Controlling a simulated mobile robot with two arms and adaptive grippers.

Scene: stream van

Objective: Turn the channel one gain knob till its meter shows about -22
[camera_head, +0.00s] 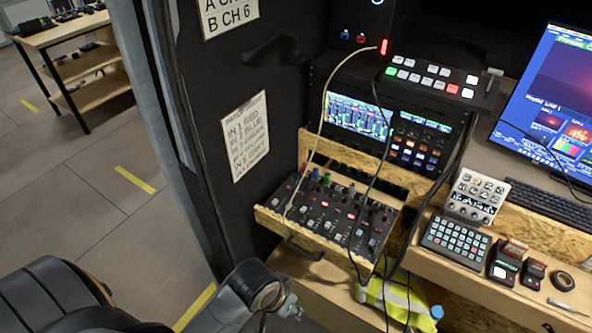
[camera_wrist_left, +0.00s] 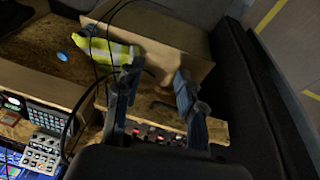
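The audio mixer (camera_head: 330,215) sits on a pulled-out wooden drawer in the head view. It has rows of small knobs, with green and blue ones at its far left, and several small red displays. The displays are too small to read, and I cannot tell which knob is channel one. In the left wrist view the mixer's red lights (camera_wrist_left: 160,134) show partly between my fingers. My left gripper (camera_wrist_left: 156,76) is open and empty, its two fingers spread. In the head view its arm (camera_head: 262,288) is at the lower edge, below and apart from the mixer. My right gripper is not in view.
Thin cables (camera_head: 322,125) hang across the mixer. Behind it stands a rack screen (camera_head: 358,117). At right are a button pad (camera_head: 455,240) and a monitor (camera_head: 560,95). A yellow vest (camera_head: 400,303) lies below the drawer. A dark panel with a label sheet (camera_head: 246,137) borders the left.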

